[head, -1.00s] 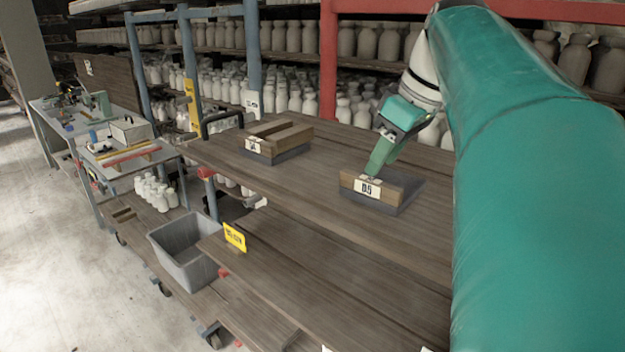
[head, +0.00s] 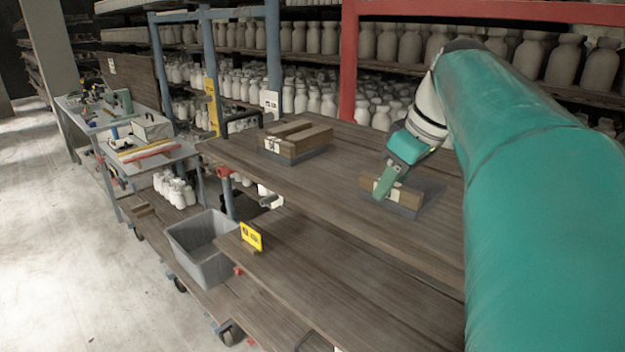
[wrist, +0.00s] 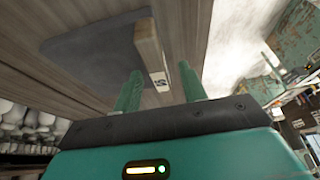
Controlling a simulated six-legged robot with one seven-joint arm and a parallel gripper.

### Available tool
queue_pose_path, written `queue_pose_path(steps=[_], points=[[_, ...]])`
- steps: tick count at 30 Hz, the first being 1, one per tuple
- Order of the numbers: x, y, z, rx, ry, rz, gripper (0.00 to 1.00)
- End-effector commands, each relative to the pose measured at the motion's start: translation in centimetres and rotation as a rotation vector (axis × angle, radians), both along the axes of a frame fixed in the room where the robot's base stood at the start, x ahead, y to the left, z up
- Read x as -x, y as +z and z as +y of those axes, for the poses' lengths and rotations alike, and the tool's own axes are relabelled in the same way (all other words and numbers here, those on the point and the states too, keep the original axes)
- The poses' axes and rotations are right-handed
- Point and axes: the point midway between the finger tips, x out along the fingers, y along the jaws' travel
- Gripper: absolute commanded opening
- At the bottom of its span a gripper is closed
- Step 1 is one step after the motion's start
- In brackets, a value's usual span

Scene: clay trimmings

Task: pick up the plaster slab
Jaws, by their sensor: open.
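A flat grey slab (head: 428,193), the likeliest plaster slab, lies on the wooden table top; it also shows in the wrist view (wrist: 95,48). A wooden bar (head: 410,197) with a white label stands along its near edge. In the wrist view the bar (wrist: 148,45) and its label (wrist: 158,78) point down between my fingers. My gripper (head: 382,190) is open at the bar's front side, partly hiding the label in the head view. In the wrist view my gripper (wrist: 162,90) has a gap between its fingers, and nothing is clearly held. I cannot tell whether a finger touches the bar.
Another grey slab with wooden pieces (head: 300,138) and a label lies further left on the table (head: 340,190). A grey bin (head: 200,250) stands on a lower shelf beside a yellow sign (head: 251,236). A red post (head: 348,60) and shelves of pale bottles stand behind.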

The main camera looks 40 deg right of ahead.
Motion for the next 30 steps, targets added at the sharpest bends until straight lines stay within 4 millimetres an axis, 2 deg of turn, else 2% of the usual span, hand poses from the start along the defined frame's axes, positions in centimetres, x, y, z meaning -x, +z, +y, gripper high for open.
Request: queue_pose_path(steps=[12, 18, 30], points=[[0.00, -0.18, 0.00, 0.000, 0.000, 0.000, 0.40], [0.00, -0.18, 0.00, 0.000, 0.000, 0.000, 0.01], [0.01, 0.06, -0.02, 0.002, -0.001, -0.001, 0.00]])
